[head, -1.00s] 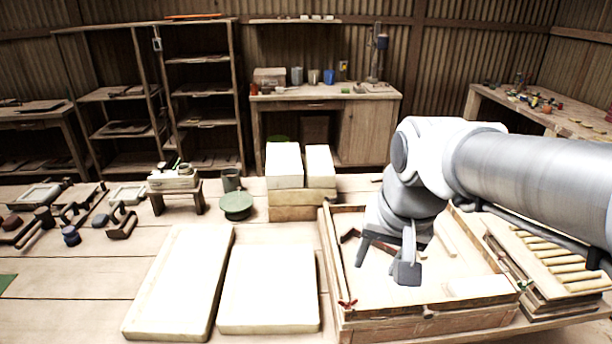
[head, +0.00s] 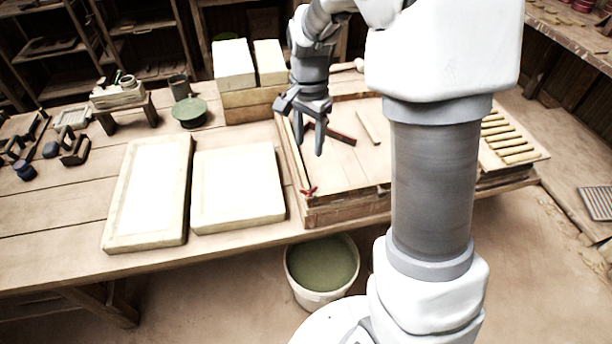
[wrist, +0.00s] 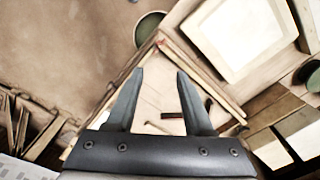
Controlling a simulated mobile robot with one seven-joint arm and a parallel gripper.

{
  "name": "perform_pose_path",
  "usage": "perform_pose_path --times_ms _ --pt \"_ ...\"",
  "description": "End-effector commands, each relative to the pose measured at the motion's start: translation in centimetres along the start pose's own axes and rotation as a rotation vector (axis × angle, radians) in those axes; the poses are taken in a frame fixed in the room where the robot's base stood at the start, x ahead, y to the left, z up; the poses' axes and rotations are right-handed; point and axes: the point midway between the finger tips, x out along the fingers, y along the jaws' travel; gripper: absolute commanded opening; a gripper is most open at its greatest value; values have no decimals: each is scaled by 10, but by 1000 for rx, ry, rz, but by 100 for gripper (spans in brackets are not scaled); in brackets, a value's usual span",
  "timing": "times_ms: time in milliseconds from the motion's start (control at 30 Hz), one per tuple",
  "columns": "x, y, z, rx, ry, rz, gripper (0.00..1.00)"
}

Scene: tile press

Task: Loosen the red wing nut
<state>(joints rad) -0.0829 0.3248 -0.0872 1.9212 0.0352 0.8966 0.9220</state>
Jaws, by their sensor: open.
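The red wing nut (head: 309,191) sits at the near left corner of the wooden press frame (head: 345,208) in the head view. My gripper (head: 309,148) is above the left part of the frame, beyond the wing nut and apart from it. Its fingers point down, open and empty. In the wrist view my gripper (wrist: 160,71) shows two spread fingers, with the frame corner beyond the tips. The wing nut is too small to make out clearly there.
Two pale slabs (head: 148,190) (head: 238,188) lie left of the frame. Stacked blocks (head: 233,64) stand behind them. A bucket of green liquid (head: 322,264) stands on the floor below the table edge; it also shows in the wrist view (wrist: 150,28). Loose wooden pieces lie inside the frame.

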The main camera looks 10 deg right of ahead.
Motion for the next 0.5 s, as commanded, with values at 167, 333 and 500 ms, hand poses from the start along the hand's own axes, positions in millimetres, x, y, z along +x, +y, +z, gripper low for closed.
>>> perform_pose_path --times_ms 167,333,500 --pt "38 1 1 -1 -4 5 52" --pt "76 2 1 -1 -4 5 52" --pt "112 2 1 -1 -4 5 52"
